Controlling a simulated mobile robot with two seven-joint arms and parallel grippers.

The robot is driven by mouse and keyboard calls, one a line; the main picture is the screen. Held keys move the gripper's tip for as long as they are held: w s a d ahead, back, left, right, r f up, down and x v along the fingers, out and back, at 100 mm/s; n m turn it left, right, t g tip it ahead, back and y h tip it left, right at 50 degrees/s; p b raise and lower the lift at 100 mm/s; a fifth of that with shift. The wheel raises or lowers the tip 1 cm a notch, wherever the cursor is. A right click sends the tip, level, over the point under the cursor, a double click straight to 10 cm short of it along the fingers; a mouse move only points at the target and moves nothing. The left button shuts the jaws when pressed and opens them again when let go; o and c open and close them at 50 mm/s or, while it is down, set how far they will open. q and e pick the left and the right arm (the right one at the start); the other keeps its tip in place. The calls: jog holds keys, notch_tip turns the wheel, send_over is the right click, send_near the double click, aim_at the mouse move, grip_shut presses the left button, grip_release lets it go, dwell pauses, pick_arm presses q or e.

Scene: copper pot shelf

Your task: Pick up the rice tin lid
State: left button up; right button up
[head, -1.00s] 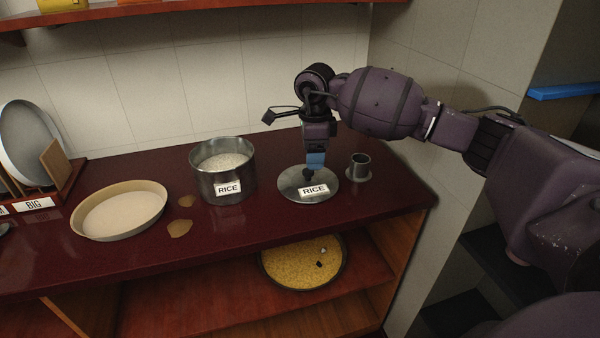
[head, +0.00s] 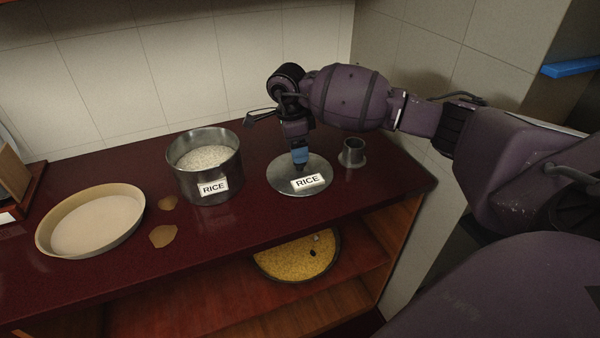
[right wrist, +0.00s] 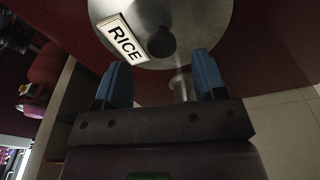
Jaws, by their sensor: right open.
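The rice tin lid (head: 283,184) is a round metal disc with a white RICE label, lying on the dark red counter. In the right wrist view the lid (right wrist: 205,22) shows a dark round knob (right wrist: 161,42) at its middle. My right gripper (head: 300,168) is over the lid, pointing down at the knob. In the right wrist view its two blue fingers (right wrist: 160,72) are apart, with nothing between them; the knob is just beyond their tips. The open rice tin (head: 208,185), full of rice, stands left of the lid. My left gripper is not in view.
A small metal cup (head: 352,152) stands close to the lid's right. A pan of yellow grains (head: 297,262) sits on the shelf below. The wall (head: 200,70) is behind.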

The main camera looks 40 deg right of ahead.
aim_at(300, 167)
jog(key=shift+f, duration=0.4)
jog(key=f, duration=0.4)
jog(key=shift+d, duration=0.35)
jog(key=shift+c, duration=0.3)
jog(key=c, duration=1)
jog(key=shift+c, duration=0.2)
jog(key=shift+r, duration=0.1)
